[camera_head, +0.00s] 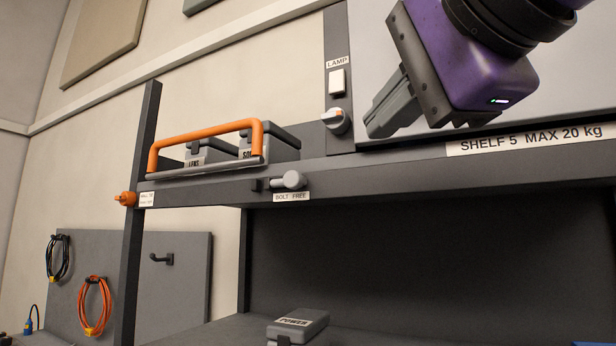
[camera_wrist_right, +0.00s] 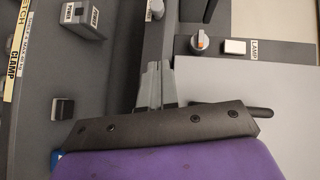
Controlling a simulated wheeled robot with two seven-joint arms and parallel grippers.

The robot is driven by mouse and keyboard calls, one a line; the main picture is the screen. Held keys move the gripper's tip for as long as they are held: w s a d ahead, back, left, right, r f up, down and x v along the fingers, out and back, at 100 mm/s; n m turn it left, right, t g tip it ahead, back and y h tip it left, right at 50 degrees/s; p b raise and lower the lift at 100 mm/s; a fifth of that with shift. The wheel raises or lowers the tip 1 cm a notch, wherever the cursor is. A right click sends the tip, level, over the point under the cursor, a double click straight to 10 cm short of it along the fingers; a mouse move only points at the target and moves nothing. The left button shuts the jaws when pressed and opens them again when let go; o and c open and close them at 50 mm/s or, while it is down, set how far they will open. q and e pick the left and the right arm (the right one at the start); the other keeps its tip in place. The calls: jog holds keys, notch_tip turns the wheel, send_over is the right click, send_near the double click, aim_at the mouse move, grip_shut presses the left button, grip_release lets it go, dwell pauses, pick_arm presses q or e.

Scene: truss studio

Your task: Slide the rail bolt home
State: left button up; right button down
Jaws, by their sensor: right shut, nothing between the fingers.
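The rail bolt (camera_head: 290,180) is a grey round-ended knob on the front of the shelf beam, with a small dark block to its left and a "BOLT FREE" label (camera_head: 291,197) below it. The orange guard rail (camera_head: 205,138) stands upright above the shelf at the left, around two grey cases. My right gripper (camera_head: 374,128) is up and right of the bolt, in front of the lamp panel, shut and empty. In the right wrist view its fingertips (camera_wrist_right: 158,68) are together, with a pale knob at the top edge, probably the bolt. My left gripper is not in view.
A lamp knob (camera_head: 336,121) and a white switch (camera_head: 337,81) sit beside my right gripper. The dark post (camera_head: 143,150) bears an orange knob (camera_head: 125,199) at the left. A "POWER" case (camera_head: 297,325) lies below. The space before the bolt looks clear.

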jog(key=s, duration=0.1)
jog(key=p, duration=0.2)
send_near(304, 180)
jog(key=w, duration=0.1)
jog(key=w+d, duration=0.2)
jog(key=shift+w+r, duration=0.2)
jog(key=shift+w, duration=0.05)
jog(key=a, duration=0.1)
jog(key=w+a, duration=0.1)
jog(key=a+f+p, duration=0.1)
jog(key=shift+w, duration=0.4)
jog(key=shift+a, duration=0.35)
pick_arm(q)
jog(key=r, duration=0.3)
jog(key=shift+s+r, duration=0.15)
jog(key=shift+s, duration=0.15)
pick_arm(e)
jog(key=shift+d, duration=0.2)
